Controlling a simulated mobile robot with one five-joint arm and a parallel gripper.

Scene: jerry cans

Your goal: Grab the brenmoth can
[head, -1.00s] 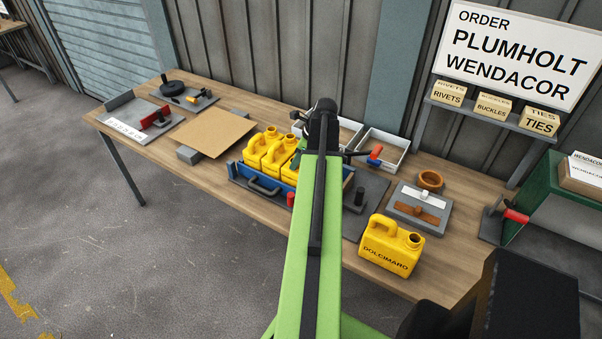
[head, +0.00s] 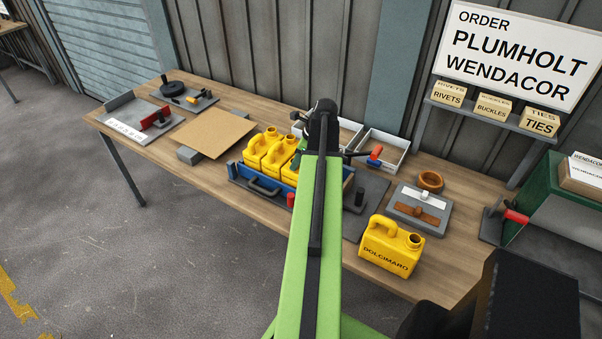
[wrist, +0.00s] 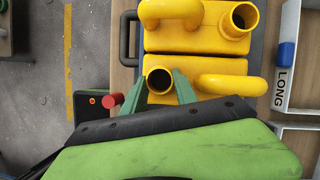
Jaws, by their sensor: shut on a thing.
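Several yellow cans stand in a blue crate (head: 238,174) on the bench, among them a left can (head: 252,152) and one beside it (head: 275,160). No brenmoth label is readable on them. In the wrist view, my gripper (wrist: 164,82) has its green fingers on either side of the round open neck of a yellow can (wrist: 213,68), shut on it. That can's handle runs to the right of the neck. Another yellow can (wrist: 185,40) lies just above it in that view. My arm hides part of the crate in the head view.
A yellow can labelled DOLCIMARO (head: 390,250) stands apart at the bench's front right. A grey plate (head: 420,208) and white bins (head: 383,150) are near. A cardboard sheet (head: 212,133) lies left of the crate. The sign (head: 518,55) reads ORDER PLUMHOLT WENDACOR.

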